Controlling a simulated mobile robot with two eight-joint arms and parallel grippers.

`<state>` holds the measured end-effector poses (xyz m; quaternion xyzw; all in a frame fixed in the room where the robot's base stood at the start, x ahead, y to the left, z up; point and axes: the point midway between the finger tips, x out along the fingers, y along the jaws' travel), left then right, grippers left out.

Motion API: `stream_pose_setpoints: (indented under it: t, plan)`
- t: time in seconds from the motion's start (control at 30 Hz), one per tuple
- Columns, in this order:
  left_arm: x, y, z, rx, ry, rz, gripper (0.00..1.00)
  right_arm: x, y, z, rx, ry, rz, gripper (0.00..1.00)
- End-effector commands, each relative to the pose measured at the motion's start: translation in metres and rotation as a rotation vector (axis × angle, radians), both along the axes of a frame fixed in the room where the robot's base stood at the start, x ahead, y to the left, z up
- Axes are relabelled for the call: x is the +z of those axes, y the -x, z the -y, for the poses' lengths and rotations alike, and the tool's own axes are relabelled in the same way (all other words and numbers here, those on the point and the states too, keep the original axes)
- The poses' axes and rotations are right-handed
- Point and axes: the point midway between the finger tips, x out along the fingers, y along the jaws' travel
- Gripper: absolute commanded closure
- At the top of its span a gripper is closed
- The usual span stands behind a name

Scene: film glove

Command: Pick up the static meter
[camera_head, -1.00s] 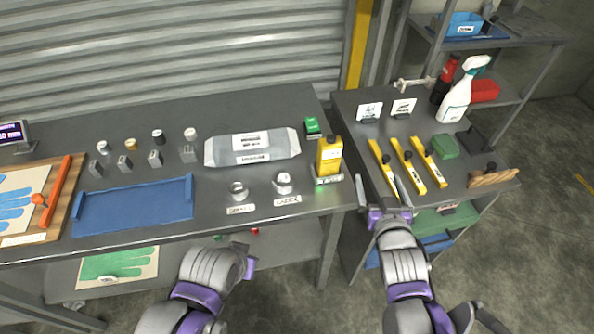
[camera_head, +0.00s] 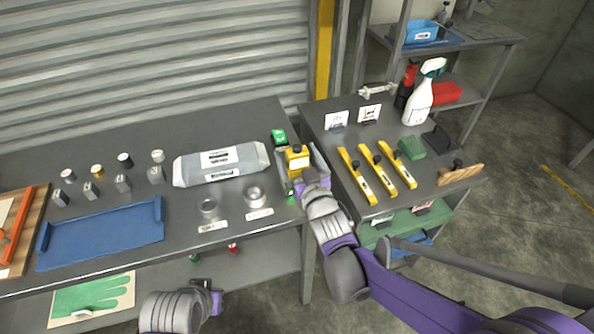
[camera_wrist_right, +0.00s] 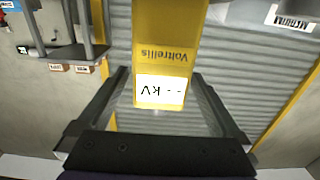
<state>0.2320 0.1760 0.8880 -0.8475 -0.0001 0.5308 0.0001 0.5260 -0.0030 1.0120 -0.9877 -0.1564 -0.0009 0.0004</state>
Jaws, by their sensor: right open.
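The static meter (camera_head: 297,157) is a yellow box with a white display, near the right end of the main bench. In the right wrist view the meter (camera_wrist_right: 162,50) reads "-- kV" and appears upside down between the fingers. My right gripper (camera_head: 300,166) is open, with one finger on either side of the meter. A gap shows beside the meter in the right wrist view (camera_wrist_right: 160,80), so the fingers are not closed on it. The meter's base is mostly hidden by the gripper. My left gripper (camera_head: 214,299) is low in front of the bench, its jaws unclear.
Yellow levels (camera_head: 377,170) lie on the right-hand bench. A spray bottle (camera_head: 419,104) stands behind them.

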Motion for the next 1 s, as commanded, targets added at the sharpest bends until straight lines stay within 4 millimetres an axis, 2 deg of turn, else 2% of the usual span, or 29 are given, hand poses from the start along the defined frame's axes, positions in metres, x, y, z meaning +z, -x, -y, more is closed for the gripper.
stream_pose_setpoints:
  t: [0.1, 0.2, 0.47, 1.0]
  plan:
    - [0.004, -0.001, 0.000, 0.000, 0.000, 0.002, 1.00, 0.002, -0.017, -0.006, 0.000, 0.001, 0.000, 0.00]
    - [0.004, -0.001, 0.000, 0.000, 0.000, 0.002, 1.00, 0.001, -0.024, -0.008, 0.000, 0.001, 0.000, 0.00]
    - [0.004, -0.001, 0.000, 0.000, 0.000, 0.002, 1.00, 0.001, -0.025, -0.009, 0.000, 0.001, -0.001, 0.02]
    - [0.004, -0.001, 0.000, 0.000, 0.000, 0.002, 1.00, 0.001, -0.025, -0.009, 0.000, 0.001, -0.001, 0.99]
